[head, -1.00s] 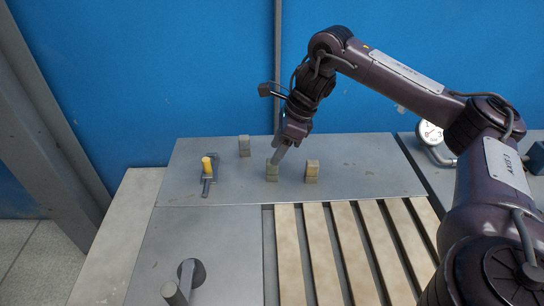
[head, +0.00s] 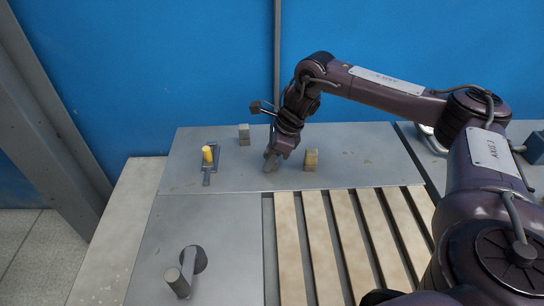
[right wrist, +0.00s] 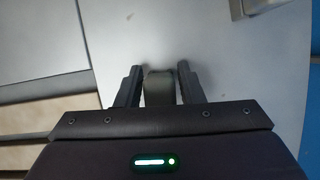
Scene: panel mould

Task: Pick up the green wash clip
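The green wash clip, a small grey-green block (right wrist: 159,88), stands between the two fingers of my right gripper in the right wrist view. My right gripper (head: 271,161) points down over it on the grey plate, and in the head view the fingers mostly hide the clip. In the right wrist view the fingers (right wrist: 160,84) are apart, one on each side of the clip. My left gripper is not in view.
A tan block (head: 311,160) stands just right of the gripper, and a grey-beige block (head: 244,135) stands behind to the left. A yellow-handled tool (head: 208,157) lies further left. A grey cylindrical fitting (head: 184,275) stands on the front plate. Wooden slats (head: 290,245) lie in front.

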